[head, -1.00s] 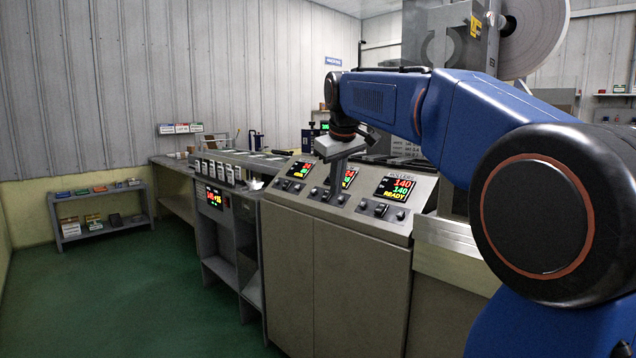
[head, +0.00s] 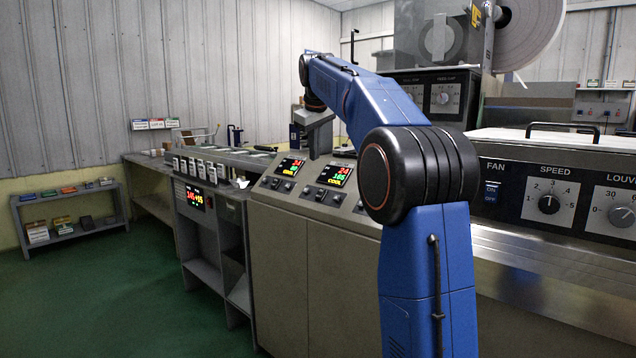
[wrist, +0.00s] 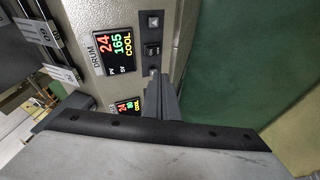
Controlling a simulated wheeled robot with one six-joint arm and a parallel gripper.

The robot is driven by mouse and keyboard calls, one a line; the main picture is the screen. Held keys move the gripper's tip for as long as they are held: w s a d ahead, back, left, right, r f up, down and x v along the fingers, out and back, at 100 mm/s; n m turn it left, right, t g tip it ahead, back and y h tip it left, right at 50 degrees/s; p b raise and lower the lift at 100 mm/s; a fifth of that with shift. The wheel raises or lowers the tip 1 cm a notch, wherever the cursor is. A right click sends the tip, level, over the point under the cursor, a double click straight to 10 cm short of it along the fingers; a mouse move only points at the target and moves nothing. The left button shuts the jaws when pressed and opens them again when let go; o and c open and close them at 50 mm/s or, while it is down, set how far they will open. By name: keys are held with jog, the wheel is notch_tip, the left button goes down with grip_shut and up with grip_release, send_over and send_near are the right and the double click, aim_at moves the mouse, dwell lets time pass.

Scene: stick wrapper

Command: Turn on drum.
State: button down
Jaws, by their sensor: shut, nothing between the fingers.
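The drum display (wrist: 115,49) is labelled DRUM in the wrist view and reads 24, 165 and COOL. It also shows on the sloped panel in the head view (head: 341,176). Beside it in the wrist view are a black rocker switch (wrist: 152,50) and a button with a triangle mark (wrist: 154,20). My gripper (wrist: 154,73) is shut and empty, its fingertips close by the rocker; I cannot tell whether they touch it. In the head view my gripper (head: 320,156) hangs in front of the panel, between the left display and the drum display.
The left display (head: 290,167) also reads COOL. A third display is mostly hidden behind my arm. A grey side unit (head: 207,205) with a red readout stands left of the cabinet (head: 305,270). Fan and speed controls (head: 549,204) are at right. Green floor at left is clear.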

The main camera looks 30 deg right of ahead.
send_over(317, 195)
jog(key=s, duration=0.2)
jog(key=shift+w+d+f, duration=0.1)
jog(key=shift+f, duration=2.8)
jog(key=shift+w+d+f, duration=0.1)
jog(key=shift+f, duration=2.8)
jog(key=shift+w+d+f+g+y, duration=0.2)
jog(key=shift+d+g+y, duration=0.1)
jog(key=shift+d+y, duration=0.2)
jog(key=shift+a, duration=0.2)
jog(key=shift+s+a, duration=0.1)
jog(key=shift+s+a+f, duration=0.2)
jog(key=shift+a, duration=0.4)
jog(key=shift+r, duration=0.1)
